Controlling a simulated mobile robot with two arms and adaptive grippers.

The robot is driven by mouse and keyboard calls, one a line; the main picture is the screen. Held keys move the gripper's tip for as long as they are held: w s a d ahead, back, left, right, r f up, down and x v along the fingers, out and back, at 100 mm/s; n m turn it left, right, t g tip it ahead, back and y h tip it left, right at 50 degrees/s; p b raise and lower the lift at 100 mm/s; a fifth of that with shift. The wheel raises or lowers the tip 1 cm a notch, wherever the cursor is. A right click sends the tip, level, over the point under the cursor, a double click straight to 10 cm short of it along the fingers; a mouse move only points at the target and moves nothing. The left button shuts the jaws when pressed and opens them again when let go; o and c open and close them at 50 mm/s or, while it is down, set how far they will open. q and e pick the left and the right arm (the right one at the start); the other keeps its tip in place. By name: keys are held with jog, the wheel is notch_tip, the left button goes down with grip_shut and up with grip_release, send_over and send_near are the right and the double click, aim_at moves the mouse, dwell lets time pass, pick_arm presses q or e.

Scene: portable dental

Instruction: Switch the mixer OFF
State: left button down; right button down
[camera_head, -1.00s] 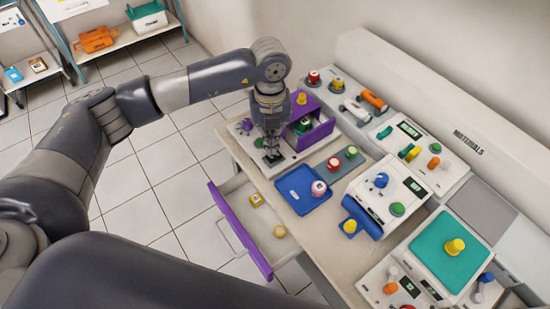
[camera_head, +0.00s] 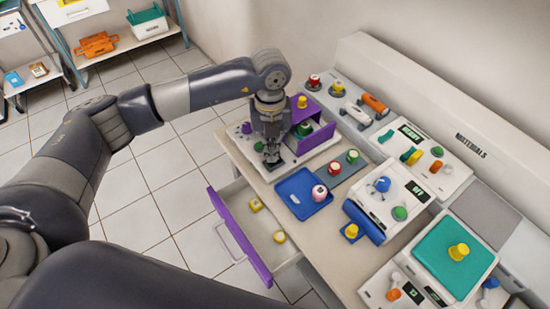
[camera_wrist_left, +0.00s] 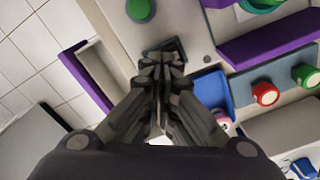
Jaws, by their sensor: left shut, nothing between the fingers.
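My left gripper (camera_head: 272,164) is shut and empty, pointing down over the white base of a purple-housed unit (camera_head: 322,137), which I take to be the mixer. Its fingertips are at a dark rectangular plate or switch (camera_wrist_left: 166,48) on that base; I cannot tell whether they touch it. A green knob (camera_wrist_left: 138,9) sits on the base beside the gripper, and a purple knob (camera_head: 247,128) is farther left. The switch's position cannot be read, as the gripper partly covers it. My right gripper is not in view.
A blue tray (camera_head: 293,205) with a pink-and-white jar (camera_head: 319,193) lies in front of the unit. An open purple-fronted drawer (camera_head: 238,235) juts out, with yellow items inside. Red and green jars stand nearby. White devices with knobs (camera_head: 382,185) fill the counter's right.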

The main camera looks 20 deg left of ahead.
pick_arm(q)
jog(key=shift+f+b, duration=1.25)
jog(key=shift+f, duration=0.3)
dwell(1.0)
jog(key=shift+s+r, duration=0.1)
jog(key=shift+r+p, duration=0.7)
jog(key=shift+r, duration=0.2)
jog(key=shift+r+p, duration=1.4)
jog(key=shift+r, duration=1.2)
jog(key=shift+f, duration=0.1)
